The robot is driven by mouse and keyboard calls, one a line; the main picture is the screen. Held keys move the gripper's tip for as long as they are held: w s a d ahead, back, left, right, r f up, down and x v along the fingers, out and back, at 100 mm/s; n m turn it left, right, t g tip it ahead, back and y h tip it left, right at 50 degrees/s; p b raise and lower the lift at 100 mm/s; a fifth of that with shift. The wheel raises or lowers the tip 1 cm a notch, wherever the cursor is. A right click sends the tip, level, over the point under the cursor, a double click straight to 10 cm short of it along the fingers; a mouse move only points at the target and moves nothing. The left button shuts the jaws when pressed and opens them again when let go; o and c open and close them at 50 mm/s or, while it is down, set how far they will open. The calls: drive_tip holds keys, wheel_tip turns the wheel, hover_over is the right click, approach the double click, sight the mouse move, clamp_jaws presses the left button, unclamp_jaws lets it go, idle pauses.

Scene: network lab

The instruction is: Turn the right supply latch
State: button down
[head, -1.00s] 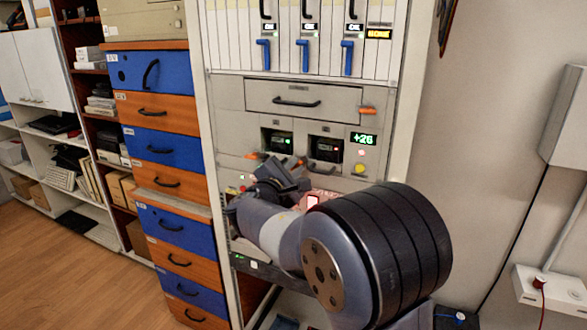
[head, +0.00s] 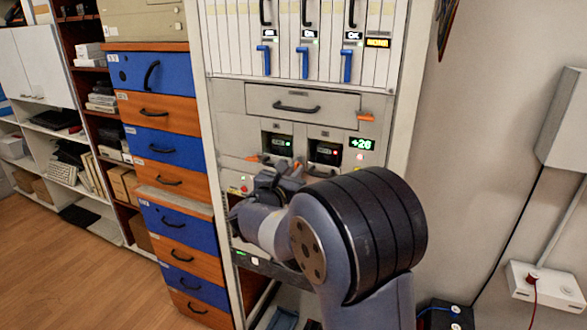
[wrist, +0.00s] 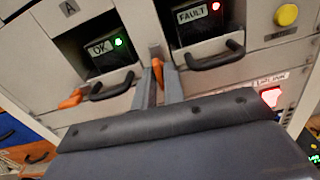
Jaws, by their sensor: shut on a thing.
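The right supply (wrist: 205,30) shows FAULT and a red light in the wrist view. It also shows in the head view (head: 325,152). Its black handle (wrist: 215,58) is beside my gripper. My gripper (wrist: 158,76) is shut on the orange right supply latch (wrist: 156,66), just left of that handle. Most of the latch is hidden between the fingers. In the head view my gripper (head: 284,172) is at the supply row, partly hidden by my arm. The left supply (wrist: 108,60) shows OK and a green light. Its orange latch (wrist: 72,98) points sideways, clear of my gripper.
A yellow button (wrist: 287,15) is right of the right supply. A closed drawer (head: 300,102) with a black handle is above the supplies. Blue and orange drawers (head: 165,145) stand left of the rack. Open floor (head: 70,275) lies at the lower left.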

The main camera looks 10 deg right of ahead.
drive_tip(key=shift+n, duration=0.3)
idle(0.4)
drive_tip(key=c, duration=1.5)
unclamp_jaws()
drive_tip(key=b+v, duration=0.1)
drive_tip(key=v, duration=0.9)
drive_tip(key=shift+s+a+b, duration=0.25)
drive_tip(key=shift+s+b, duration=0.05)
drive_tip(key=shift+b, duration=0.05)
drive_tip(key=p+x, duration=0.1)
drive_tip(key=x, duration=1)
drive_tip(key=shift+p, duration=0.3)
